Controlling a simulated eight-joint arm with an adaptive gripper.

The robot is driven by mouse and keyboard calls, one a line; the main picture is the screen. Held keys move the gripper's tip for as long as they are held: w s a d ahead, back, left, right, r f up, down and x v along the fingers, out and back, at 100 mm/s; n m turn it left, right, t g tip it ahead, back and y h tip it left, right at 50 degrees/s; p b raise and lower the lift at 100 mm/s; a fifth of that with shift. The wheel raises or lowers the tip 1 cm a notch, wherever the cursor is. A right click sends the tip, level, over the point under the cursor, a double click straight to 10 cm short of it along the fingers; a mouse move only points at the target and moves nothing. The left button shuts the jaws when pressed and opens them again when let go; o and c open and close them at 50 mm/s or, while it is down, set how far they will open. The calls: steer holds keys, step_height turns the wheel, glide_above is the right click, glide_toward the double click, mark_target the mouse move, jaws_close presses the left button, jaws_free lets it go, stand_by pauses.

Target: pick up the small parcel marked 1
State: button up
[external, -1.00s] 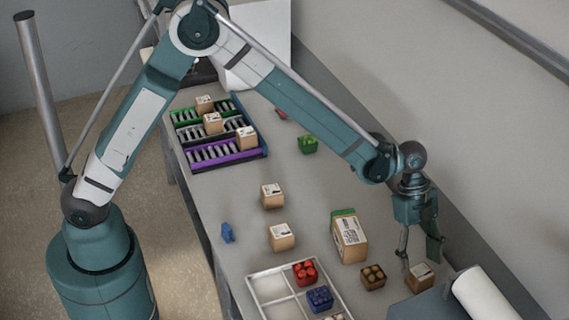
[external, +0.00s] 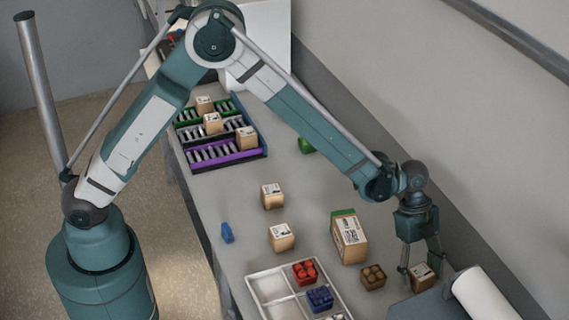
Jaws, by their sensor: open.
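A small cardboard parcel (external: 422,277) with a printed label stands at the right of the bench, beside a dark grey surface. My gripper (external: 421,269) is above it with its fingers pointing down, open, one finger on each side of the parcel. I cannot tell whether they touch it. Other small parcels stand at mid-bench, one farther back (external: 272,196) and one nearer (external: 281,237). More sit on the roller rack, on its green lane (external: 205,103), its middle lane (external: 213,123) and its purple lane (external: 247,138). The marks are too small to read, so I cannot tell which is 1.
A taller parcel (external: 350,240) and a brown studded block (external: 373,277) stand left of my gripper. A white divided tray (external: 268,289) holds red and blue blocks. A white roll (external: 487,300) lies close on the right.

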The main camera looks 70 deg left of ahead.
mark_target(422, 272)
stand_by(0.4)
steer(key=c, duration=1)
steer(key=shift+r, duration=0.1)
steer(key=shift+r, duration=4.9)
